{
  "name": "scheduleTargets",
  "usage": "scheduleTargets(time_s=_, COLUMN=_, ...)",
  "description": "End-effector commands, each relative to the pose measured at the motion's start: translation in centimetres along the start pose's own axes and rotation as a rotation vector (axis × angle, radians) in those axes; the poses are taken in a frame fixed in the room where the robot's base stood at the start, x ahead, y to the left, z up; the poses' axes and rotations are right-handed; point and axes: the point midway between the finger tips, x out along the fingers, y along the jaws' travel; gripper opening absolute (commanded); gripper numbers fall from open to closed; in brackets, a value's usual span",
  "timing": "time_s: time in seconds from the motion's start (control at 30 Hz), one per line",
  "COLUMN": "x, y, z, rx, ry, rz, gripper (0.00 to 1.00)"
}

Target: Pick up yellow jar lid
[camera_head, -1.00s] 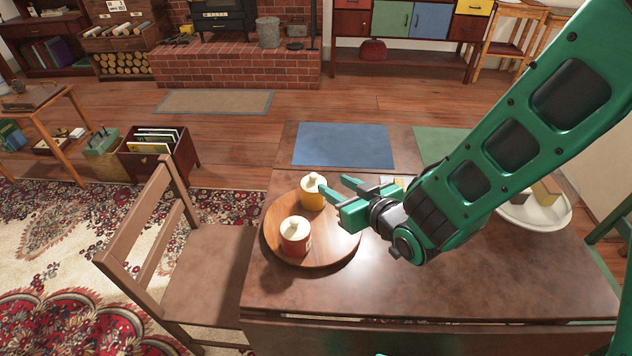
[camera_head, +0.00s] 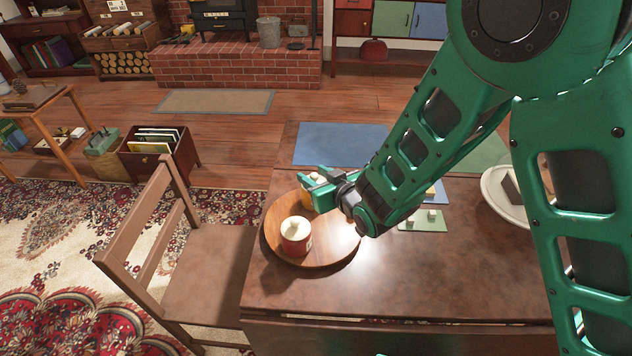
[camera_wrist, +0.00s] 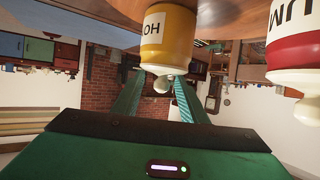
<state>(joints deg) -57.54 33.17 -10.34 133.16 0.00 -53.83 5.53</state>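The yellow jar (camera_head: 307,199) stands on a round wooden board (camera_head: 335,252), partly hidden by my gripper in the head view. Its cream lid (camera_head: 317,177) with a round knob is on it; most of the lid is covered by my fingers there. In the wrist view, which looks upside down, the yellow jar (camera_wrist: 168,35) is at the top, with its lid (camera_wrist: 157,69) below. My gripper (camera_wrist: 160,82) is open, its fingers on either side of the knob. I cannot tell whether they touch the lid.
A red jar (camera_head: 296,240) with a cream lid stands in front of the yellow one, close to my gripper. A white plate (camera_head: 497,195) is on the right of the table. A wooden chair (camera_head: 205,275) is on the left. The table front is clear.

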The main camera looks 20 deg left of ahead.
Motion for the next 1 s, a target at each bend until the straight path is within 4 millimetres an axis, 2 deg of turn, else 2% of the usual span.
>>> scheduleTargets(time_s=0.23, x=0.2, y=0.0, z=0.0, rx=0.0, ry=-0.001, rz=0.0, gripper=0.39)
scheduleTargets(time_s=0.27, x=0.2, y=0.0, z=0.0, rx=0.0, ry=-0.001, rz=0.0, gripper=0.34)
scheduleTargets(time_s=0.4, x=0.2, y=0.0, z=0.0, rx=0.0, ry=-0.001, rz=0.0, gripper=0.01)
scheduleTargets(time_s=0.77, x=0.1, y=0.0, z=0.0, rx=0.0, ry=-0.002, rz=0.0, gripper=0.0)
scheduleTargets(time_s=1.0, x=-0.3, y=0.0, z=-1.2, rx=0.0, ry=0.001, rz=0.0, gripper=0.0)
